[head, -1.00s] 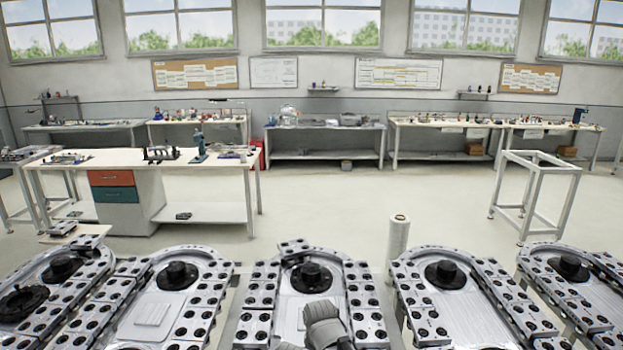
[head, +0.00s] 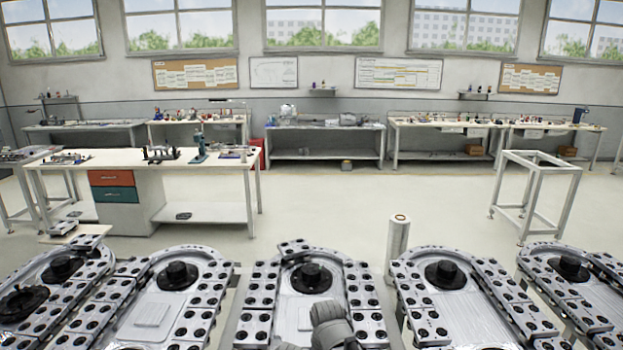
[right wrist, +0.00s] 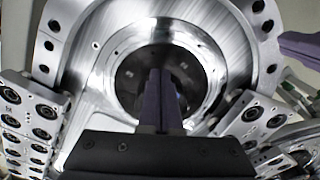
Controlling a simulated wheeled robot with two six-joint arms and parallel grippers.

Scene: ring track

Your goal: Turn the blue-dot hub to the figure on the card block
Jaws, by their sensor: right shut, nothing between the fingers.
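Several tracks each have a round black hub; the middle one (head: 311,278) is nearest my arm. No blue dot can be made out on any hub, and no card block with a figure can be made out. My right gripper (right wrist: 163,75) is shut and empty in the right wrist view, its purple fingers in front of a dark round hub (right wrist: 130,78) within a shiny metal ring. Whether the fingertips touch it is unclear. A purple bar (right wrist: 300,46) at the right edge looks like a finger of my left gripper; its jaws are not shown.
Blocks with black round holes (head: 257,297) line the sides of the middle track. Similar tracks stand left and right (head: 445,275). A pale roll (head: 398,238) stands behind them. A workbench (head: 110,163) is at the left and an empty frame (head: 533,180) at the right, with open floor between.

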